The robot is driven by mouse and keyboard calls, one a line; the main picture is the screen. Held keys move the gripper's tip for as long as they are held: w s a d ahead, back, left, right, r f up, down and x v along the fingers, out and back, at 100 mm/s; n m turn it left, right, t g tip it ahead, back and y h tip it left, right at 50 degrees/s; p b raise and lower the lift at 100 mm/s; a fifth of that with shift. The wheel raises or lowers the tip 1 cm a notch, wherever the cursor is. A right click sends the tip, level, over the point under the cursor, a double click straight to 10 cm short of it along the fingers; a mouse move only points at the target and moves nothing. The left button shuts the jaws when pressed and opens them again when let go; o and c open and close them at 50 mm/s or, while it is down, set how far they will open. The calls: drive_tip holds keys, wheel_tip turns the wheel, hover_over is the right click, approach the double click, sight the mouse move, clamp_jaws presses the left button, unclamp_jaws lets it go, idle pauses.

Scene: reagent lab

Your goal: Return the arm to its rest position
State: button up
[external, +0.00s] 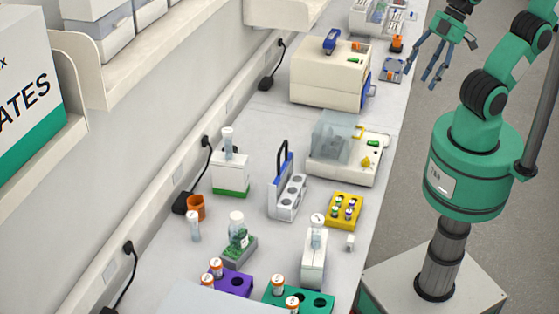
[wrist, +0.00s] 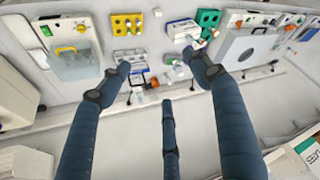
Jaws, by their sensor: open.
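My gripper (external: 434,62) is at the upper right of the external view, beyond the bench's right edge and above the floor. Its fingers are spread and point down, with nothing between them. In the wrist view my gripper (wrist: 157,65) shows as three dark blue fingers, open and empty, with bench items seen beyond them. My green arm rises from its base at the right of the external view and is bent at the elbow.
The long white bench (external: 262,135) carries a beige machine (external: 330,72), a device with a clear lid (external: 346,150), a yellow rack (external: 345,209), a purple rack (external: 232,283) and a green rack (external: 300,298). Shelves line the left wall. Grey floor (external: 420,160) lies open right of the bench.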

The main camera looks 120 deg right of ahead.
wheel_tip(320, 180, down, 16)
drive_tip(key=b, duration=1.5)
drive_tip(key=shift+r+b, duration=0.2)
drive_tip(key=shift+b, duration=0.1)
